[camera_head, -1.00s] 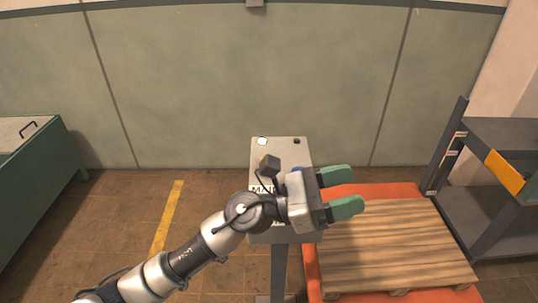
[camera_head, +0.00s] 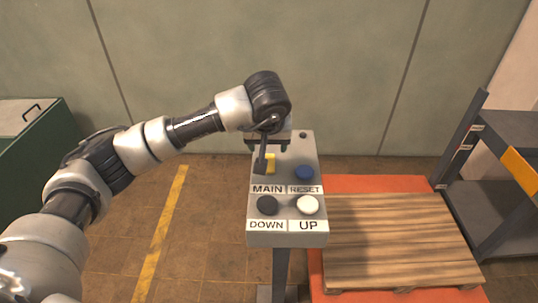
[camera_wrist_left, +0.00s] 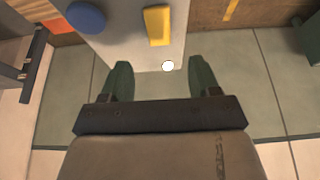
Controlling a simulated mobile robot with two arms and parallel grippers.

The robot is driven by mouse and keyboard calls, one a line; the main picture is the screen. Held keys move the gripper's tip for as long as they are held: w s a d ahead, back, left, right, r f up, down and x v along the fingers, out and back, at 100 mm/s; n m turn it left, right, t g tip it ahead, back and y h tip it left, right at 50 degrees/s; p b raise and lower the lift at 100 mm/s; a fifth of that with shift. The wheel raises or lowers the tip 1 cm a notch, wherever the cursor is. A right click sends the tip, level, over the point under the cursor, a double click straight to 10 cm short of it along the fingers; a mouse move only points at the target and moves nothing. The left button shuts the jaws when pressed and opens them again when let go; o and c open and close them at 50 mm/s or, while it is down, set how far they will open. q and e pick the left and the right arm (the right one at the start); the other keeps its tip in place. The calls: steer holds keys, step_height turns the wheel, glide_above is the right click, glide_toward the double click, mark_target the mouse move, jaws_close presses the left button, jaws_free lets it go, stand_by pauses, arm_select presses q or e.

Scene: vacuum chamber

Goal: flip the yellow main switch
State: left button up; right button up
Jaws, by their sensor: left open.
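The yellow main switch (camera_head: 270,163) is on the sloped top of a grey control box (camera_head: 287,240), above the label MAIN. A dark part of my left arm partly covers it in the head view. The switch (camera_wrist_left: 157,25) shows whole in the left wrist view, a yellow block ahead of the fingers. My left gripper (camera_wrist_left: 159,64) is open and empty, its two green fingers apart. The switch lies beyond the fingertips, roughly in line with the gap between them. My right gripper is not in view.
Beside the switch is a blue RESET button (camera_head: 304,173). Below are a black DOWN button (camera_head: 267,205) and a white UP button (camera_head: 308,204). A wooden pallet (camera_head: 400,240) lies on the right, near a dark shelf (camera_head: 490,205). A green cabinet (camera_head: 45,150) stands left.

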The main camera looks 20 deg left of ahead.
mark_target(268, 156)
arm_select(q)
steer(key=p+x, duration=0.1)
steer(key=x, duration=0.6)
steer(key=shift+w+f+p, duration=0.1)
steer(key=shift+f+p, duration=0.1)
steer(key=shift+p, duration=0.15)
steer(key=shift+w+f, duration=0.2)
steer(key=shift+f, duration=0.35)
